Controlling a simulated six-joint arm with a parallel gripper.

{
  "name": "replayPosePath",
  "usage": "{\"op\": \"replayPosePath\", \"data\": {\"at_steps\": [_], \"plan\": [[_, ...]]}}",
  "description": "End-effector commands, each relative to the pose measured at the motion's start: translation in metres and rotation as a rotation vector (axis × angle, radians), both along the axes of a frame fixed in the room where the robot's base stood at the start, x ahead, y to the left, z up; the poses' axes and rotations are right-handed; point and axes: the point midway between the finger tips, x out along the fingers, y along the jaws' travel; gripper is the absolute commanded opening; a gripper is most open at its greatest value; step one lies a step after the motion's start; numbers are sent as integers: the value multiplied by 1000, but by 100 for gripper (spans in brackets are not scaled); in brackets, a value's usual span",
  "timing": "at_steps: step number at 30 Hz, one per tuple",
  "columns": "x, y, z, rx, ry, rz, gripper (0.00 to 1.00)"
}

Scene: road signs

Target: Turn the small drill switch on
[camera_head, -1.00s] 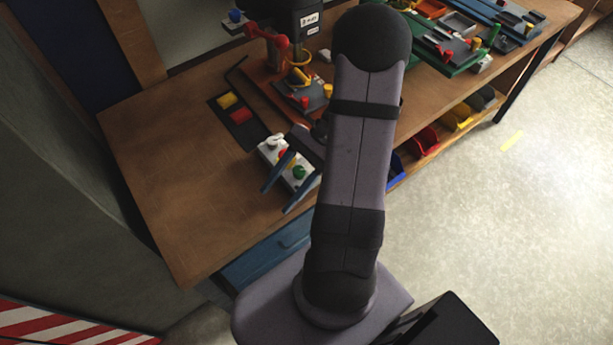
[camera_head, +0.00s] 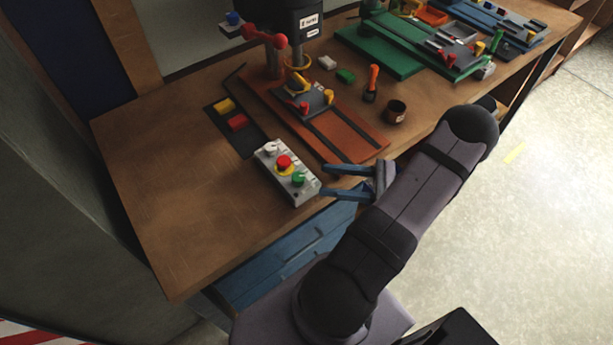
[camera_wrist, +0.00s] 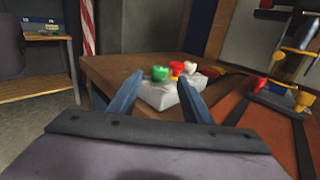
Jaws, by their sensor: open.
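The drill's switch box (camera_head: 306,192) is a light grey control box near the table's front edge. On its top are a white knob (camera_head: 271,149), a red button (camera_head: 284,162) on a yellow base and a green button (camera_head: 298,178). Which of them is the small drill switch I cannot tell. My gripper (camera_head: 324,181) is open and empty, its blue fingers pointing left at the box's right side. In the wrist view the box (camera_wrist: 160,94) shows beyond and between the blue fingers, green button (camera_wrist: 160,73) nearest. Contact with the box cannot be told.
The drill press (camera_head: 290,20) stands behind the box on an orange-brown base (camera_head: 350,139). A dark mat with yellow and red blocks (camera_head: 237,122) lies left of it. A dark cup (camera_head: 396,111) and an orange-handled screwdriver (camera_head: 372,82) stand to the right. The table's left side is clear.

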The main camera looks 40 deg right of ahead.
Motion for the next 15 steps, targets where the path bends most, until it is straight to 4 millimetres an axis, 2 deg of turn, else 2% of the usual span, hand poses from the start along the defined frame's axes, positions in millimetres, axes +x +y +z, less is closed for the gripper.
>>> {"op": "replayPosePath", "data": {"at_steps": [15], "plan": [[42,43,2,1,1,3,45]]}}
